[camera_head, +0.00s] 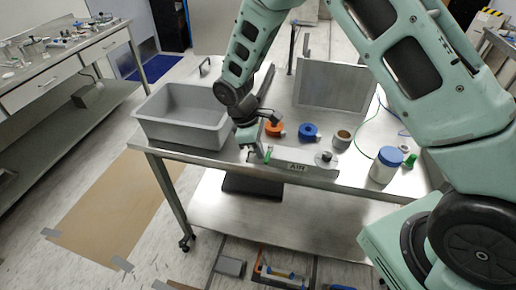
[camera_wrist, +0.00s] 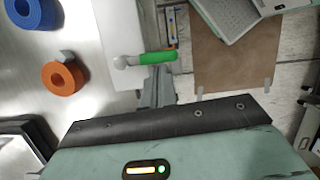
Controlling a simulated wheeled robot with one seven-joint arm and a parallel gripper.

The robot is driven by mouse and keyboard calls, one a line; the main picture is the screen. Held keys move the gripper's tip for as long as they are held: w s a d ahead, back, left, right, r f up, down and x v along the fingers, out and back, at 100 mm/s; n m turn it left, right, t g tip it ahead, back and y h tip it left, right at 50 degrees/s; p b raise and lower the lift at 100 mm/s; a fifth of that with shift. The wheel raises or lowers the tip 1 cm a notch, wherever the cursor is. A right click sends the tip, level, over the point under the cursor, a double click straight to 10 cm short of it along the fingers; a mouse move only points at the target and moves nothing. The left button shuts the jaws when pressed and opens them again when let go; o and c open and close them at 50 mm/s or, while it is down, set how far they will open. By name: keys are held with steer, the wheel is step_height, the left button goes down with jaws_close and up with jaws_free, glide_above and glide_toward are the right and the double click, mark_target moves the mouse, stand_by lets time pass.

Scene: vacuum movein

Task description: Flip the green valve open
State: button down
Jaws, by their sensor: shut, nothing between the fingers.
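The green valve handle (camera_head: 267,154) is on the grey panel marked "AIR" (camera_head: 300,168) at the front edge of the metal table. In the wrist view the green handle (camera_wrist: 158,58) points right from its silver valve body (camera_wrist: 126,62), reaching past the pale panel's edge. My gripper (camera_head: 256,152) points down right beside the handle. In the wrist view my gripper's fingers (camera_wrist: 158,84) are shut and empty, their tips close to the handle's lower side. I cannot tell whether they touch it.
A grey bin (camera_head: 184,114) stands left on the table (camera_head: 225,154). An orange roll (camera_head: 273,128), a blue roll (camera_head: 309,131), a brown-grey roll (camera_head: 342,139) and a white jar with a blue lid (camera_head: 384,165) stand behind or right of the panel.

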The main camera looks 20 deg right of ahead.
steer(key=shift+s+n, duration=0.2)
steer(key=shift+n, duration=0.1)
steer(key=n, duration=0.1)
steer(key=s+d+n+t, duration=0.1)
steer(key=n, duration=0.1)
steer(key=shift+s+h, duration=0.1)
steer(key=shift+h, duration=0.2)
steer(key=d+n, duration=0.1)
steer(key=n, duration=0.1)
steer(key=s+d+n+t+b, duration=0.1)
steer(key=n, duration=0.2)
steer(key=d+n+t+b, duration=0.1)
steer(key=n, duration=0.2)
steer(key=shift+s+d+f, duration=0.1)
steer(key=shift+s+d, duration=0.15)
steer(key=shift+d, duration=0.1)
steer(key=n, duration=0.1)
steer(key=d+n+t, duration=0.1)
steer(key=n, duration=0.1)
steer(key=shift+d+y+b, duration=0.1)
steer(key=shift+y+b, duration=0.3)
steer(key=shift+w+d+n, duration=0.2)
steer(key=shift+d+n, duration=0.2)
steer(key=shift+n, duration=0.4)
steer(key=shift+d, duration=0.15)
steer(key=shift+w+d, duration=0.1)
